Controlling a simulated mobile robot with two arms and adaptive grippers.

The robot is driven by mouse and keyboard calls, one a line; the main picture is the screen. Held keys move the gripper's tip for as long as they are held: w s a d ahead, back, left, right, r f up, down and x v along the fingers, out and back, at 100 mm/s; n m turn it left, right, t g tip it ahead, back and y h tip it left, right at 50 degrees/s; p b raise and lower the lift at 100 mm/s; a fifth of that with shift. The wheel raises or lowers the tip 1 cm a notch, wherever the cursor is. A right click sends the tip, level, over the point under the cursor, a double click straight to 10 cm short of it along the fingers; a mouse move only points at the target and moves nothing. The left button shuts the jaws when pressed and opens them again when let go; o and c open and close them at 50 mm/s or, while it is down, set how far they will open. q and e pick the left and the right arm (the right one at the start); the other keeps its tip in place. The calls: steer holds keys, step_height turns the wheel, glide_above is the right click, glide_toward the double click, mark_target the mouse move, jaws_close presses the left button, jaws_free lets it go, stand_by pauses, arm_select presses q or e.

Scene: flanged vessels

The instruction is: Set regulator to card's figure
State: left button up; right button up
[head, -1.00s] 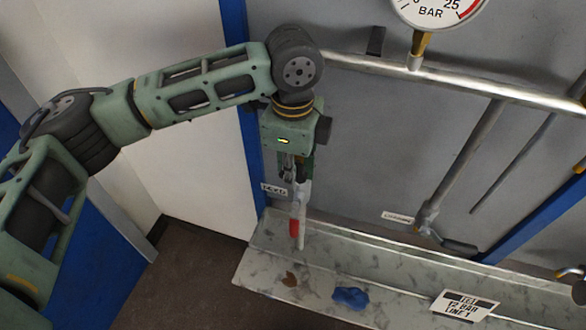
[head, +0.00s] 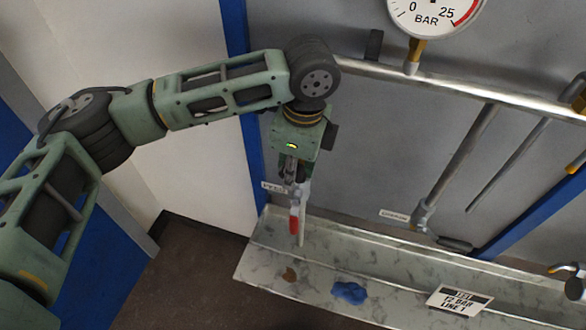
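The white card (head: 460,300) lies at the front of the tray and reads TEST, 12 BAR, LINE 1. A round gauge (head: 432,14) marked 0, 25 and BAR is cut off at the top edge; its needle is not visible. My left gripper (head: 294,184) points down at a pale upright pipe piece with a red part (head: 294,222). Its fingers overlap the top of this piece, and I cannot tell whether they touch or grip it. I cannot make out for certain which part is the regulator. My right gripper is out of view.
A grey tray (head: 390,262) runs along the panel's foot, with a blue cloth-like lump (head: 349,292) and a brown stain on it. A horizontal steel pipe (head: 470,91) crosses the panel.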

mark_target(299, 167)
arm_select(q)
steer(key=shift+r, duration=0.1)
step_height(299, 167, up, 12)
steer(key=d, duration=0.1)
steer(key=shift+s, duration=0.2)
